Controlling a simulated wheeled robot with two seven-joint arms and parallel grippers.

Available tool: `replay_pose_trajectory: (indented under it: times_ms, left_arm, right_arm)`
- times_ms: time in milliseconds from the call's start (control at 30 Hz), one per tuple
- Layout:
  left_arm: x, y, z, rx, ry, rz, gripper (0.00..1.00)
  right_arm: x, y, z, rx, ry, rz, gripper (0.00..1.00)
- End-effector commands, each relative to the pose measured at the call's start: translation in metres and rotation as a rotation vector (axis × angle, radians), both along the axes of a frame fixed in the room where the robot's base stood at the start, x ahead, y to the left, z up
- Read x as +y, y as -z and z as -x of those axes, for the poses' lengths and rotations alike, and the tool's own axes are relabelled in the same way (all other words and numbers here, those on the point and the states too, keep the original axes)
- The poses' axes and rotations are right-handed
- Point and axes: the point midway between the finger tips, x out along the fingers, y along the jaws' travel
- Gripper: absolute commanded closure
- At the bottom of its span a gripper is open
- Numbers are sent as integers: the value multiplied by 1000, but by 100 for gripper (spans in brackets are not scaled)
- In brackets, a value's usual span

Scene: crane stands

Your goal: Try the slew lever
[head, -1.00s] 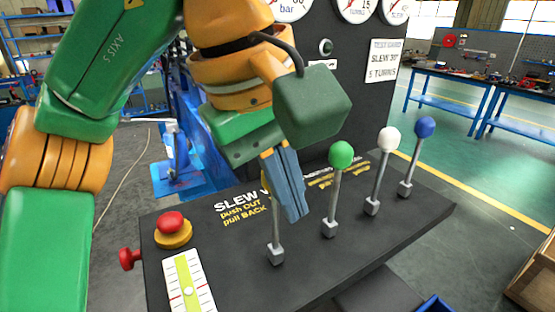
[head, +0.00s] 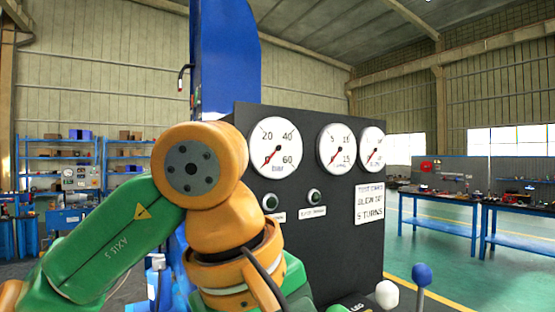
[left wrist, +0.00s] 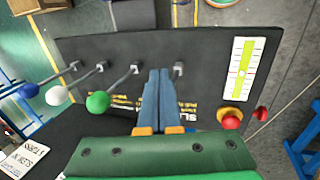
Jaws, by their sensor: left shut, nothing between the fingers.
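My left gripper (left wrist: 162,74) shows in the left wrist view, its two blue fingers together over the black console (left wrist: 210,55). The slew lever (left wrist: 179,69) shows only as its grey base and a short bit of shaft beside the fingertips. The rest of it is hidden behind the fingers, so I cannot tell whether they touch it. Slew lettering on the console is partly covered. In the head view my left arm is in sight, but its gripper is below the picture. My right gripper is in neither view.
Green (left wrist: 97,102), white (left wrist: 56,95) and blue (left wrist: 30,90) knobbed levers stand beside it. A red button (left wrist: 231,119) and a yellow-green scale (left wrist: 243,70) lie on the other side. Gauges (head: 275,147) and a test card (head: 369,204) are on the upright panel.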

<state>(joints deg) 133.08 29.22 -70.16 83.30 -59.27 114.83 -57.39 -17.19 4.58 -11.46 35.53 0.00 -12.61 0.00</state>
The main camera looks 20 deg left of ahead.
Motion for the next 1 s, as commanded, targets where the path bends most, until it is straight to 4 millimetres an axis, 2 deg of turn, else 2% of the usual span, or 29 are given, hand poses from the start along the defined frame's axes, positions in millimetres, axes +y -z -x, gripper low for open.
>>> replay_pose_trajectory:
  times_ms: [267, 1000]
  left_arm:
    - [2, -1, -1, 1, 0, 0, 100]
    - [24, 0, -19, 0, 0, 0, 100]
  right_arm:
    - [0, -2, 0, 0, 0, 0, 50]
    - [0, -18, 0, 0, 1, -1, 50]
